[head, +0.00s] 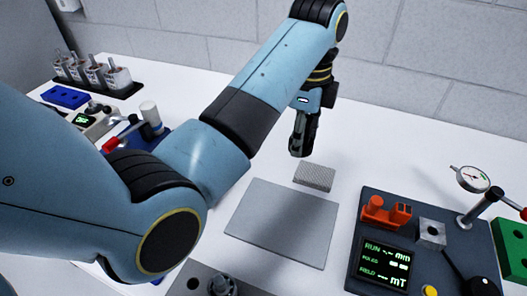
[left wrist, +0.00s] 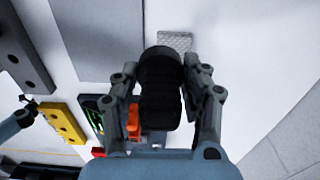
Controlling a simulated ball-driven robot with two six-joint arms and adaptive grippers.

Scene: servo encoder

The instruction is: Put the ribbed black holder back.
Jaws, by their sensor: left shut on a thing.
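My left gripper (head: 303,130) is shut on the ribbed black holder (left wrist: 160,88). In the left wrist view the holder sits between the two fingers of the gripper (left wrist: 162,100), its ribbed side facing the camera. In the head view the held holder shows only as a dark shape below the wrist, near a small grey textured pad (head: 315,177). The pad also shows past the holder in the left wrist view (left wrist: 175,41). The holder appears above the table, but its exact height is unclear. A pale blue arm with a dark end, probably my right gripper (left wrist: 29,105), shows small at the left wrist view's edge.
A flat grey plate (head: 282,225) lies in front of the pad. A dark test station (head: 372,217) with a green-lit display, an orange fixture (head: 384,212) and a dial gauge (head: 473,179) stands at the right. A black rack (head: 118,88) is at the back left. White table beyond the pad is clear.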

